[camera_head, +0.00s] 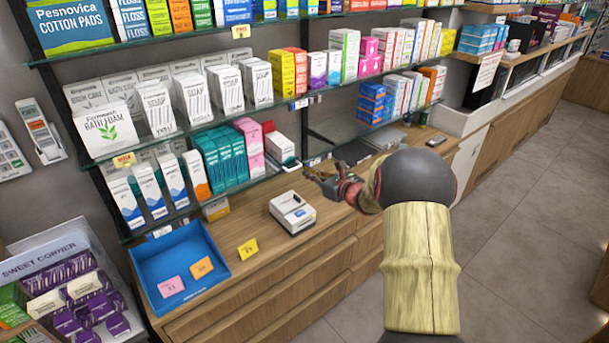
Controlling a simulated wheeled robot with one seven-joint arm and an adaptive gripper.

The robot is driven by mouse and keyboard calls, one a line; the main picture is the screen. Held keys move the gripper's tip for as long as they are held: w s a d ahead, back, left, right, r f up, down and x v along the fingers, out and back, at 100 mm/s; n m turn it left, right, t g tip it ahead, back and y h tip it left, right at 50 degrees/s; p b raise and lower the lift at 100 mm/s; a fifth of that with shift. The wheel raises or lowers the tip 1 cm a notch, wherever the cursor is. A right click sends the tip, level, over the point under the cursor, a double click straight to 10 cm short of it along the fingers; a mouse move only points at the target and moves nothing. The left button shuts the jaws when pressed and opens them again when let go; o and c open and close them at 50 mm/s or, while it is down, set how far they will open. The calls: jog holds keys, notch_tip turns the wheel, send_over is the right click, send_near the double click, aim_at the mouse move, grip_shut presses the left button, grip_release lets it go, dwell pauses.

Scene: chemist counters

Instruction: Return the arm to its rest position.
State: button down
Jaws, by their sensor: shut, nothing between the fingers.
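My arm reaches from the lower right of the head view, with a pale link and a dark round joint in front. My gripper (314,173) is small and partly seen beyond that joint. It is over the wooden counter (340,236), near the lower glass shelf's right part. It is shut with nothing held. The joint hides part of the counter behind it.
A white and dark box-shaped device (292,212) stands on the counter left of my gripper. A blue tray (190,245) holds a pink and an orange card. A yellow card (247,249) lies between them. Glass shelves (200,120) with boxes rise behind. Floor (520,200) at right is clear.

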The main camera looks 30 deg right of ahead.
jog(key=v, duration=0.9)
jog(key=s+a+f+n+g+y, duration=0.25)
jog(key=s+a+n+g, duration=0.25)
jog(key=s+a+n, duration=0.4)
jog(key=s+a+f+n+g+y, duration=0.25)
jog(key=s+a+n+g, duration=0.25)
jog(key=s+a+n, duration=0.55)
jog(key=s+a+r+n+g+h+b, duration=0.35)
jog(key=s+a+n+h, duration=0.35)
jog(key=s+n, duration=0.45)
jog(key=a+r+n+t+b, duration=0.2)
jog(key=a+r+n+t, duration=0.1)
jog(key=a+r, duration=0.2)
jog(key=shift+s+a+r+n, duration=0.2)
jog(key=shift+s+r+n, duration=0.1)
jog(key=shift+s+n, duration=0.1)
jog(key=shift+t, duration=0.25)
